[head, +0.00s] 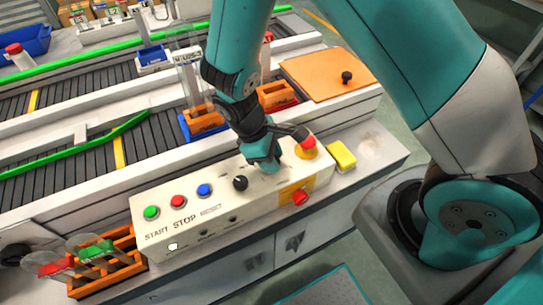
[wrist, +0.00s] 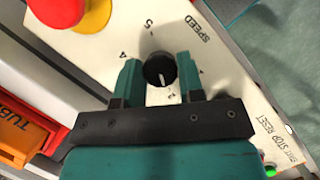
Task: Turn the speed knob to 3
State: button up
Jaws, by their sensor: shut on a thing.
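The speed knob (wrist: 159,70) is a round black dial with a white pointer mark, on the cream control panel (head: 163,236). In the wrist view its pointer points down toward my gripper's body, near a small digit that looks like 2. The 4 is at its left, the 5 above it and the word SPEED at upper right; I cannot make out a 3. My gripper (wrist: 159,76) has one finger on each side of the knob and is shut on it. In the head view my gripper (head: 264,163) covers its own fingertips and the knob it holds.
Another black knob (head: 240,183) is just left of my gripper. Green, red and blue buttons (head: 204,190) are further left. A red emergency stop (head: 308,143) on a yellow base is close at right, with a yellow block (head: 342,156) beyond. A tube rack (head: 108,270) is at front left.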

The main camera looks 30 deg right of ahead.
jog(key=shift+m, duration=0.3)
jog(key=m+y, duration=0.1)
jog(key=m, duration=0.1)
jog(key=m+g+p, duration=0.1)
jog(key=m, duration=0.2)
jog(key=shift+w+d+r+y, duration=0.1)
jog(key=shift+w+y, duration=0.05)
jog(key=shift+y, duration=0.25)
jog(key=m+y, duration=0.1)
jog(key=m, duration=0.2)
jog(key=m+y+p, duration=0.1)
jog(key=m, duration=0.2)
jog(key=shift+d+g, duration=0.1)
jog(key=shift+g, duration=0.2)
jog(key=shift+w+m, duration=0.1)
jog(key=shift+m, duration=0.2)
jog(key=o, duration=0.9)
jog(key=b+v, duration=0.1)
jog(key=v, duration=1.6)
jog(key=shift+d, duration=0.3)
jog(key=shift+r, duration=0.1)
